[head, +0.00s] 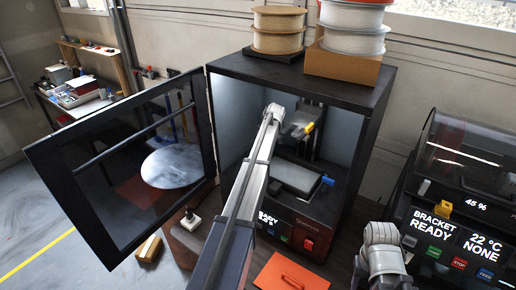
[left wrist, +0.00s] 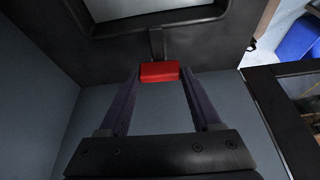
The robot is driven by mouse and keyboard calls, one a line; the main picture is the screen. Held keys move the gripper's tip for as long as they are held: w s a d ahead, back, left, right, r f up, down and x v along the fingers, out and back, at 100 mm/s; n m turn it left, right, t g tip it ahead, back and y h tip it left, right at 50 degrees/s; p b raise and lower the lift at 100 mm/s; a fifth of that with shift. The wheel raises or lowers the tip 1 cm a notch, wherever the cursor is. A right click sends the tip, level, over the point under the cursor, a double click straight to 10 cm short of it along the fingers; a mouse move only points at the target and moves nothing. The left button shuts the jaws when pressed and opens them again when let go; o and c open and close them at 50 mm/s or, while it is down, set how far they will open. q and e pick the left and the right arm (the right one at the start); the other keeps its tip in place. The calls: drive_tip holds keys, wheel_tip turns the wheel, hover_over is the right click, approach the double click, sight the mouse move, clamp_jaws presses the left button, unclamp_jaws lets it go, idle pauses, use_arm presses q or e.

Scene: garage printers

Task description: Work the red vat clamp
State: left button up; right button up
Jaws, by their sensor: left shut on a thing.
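In the left wrist view, the red vat clamp (left wrist: 159,71) is a small red block at the end of a short dark stem, by a dark frame with a pale opening. My left gripper (left wrist: 160,74) has its two fingertips on the clamp's sides. In the head view my left arm reaches into the open printer (head: 365,120); it hides the clamp and the fingers there. A grey vat or plate (head: 297,175) lies inside the printer, with a blue piece (head: 327,181) at its right. My right arm shows at the lower right; its fingers are out of view.
The printer's glass door (head: 110,200) stands open to the left. A yellow piece (head: 308,127) is higher inside the printer. Spools (head: 277,30) stand on top. An orange-red lid (head: 290,273) lies in front. A second machine (head: 465,160) stands at the right.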

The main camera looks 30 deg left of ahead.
use_arm(q)
drive_tip(key=o, duration=1.4)
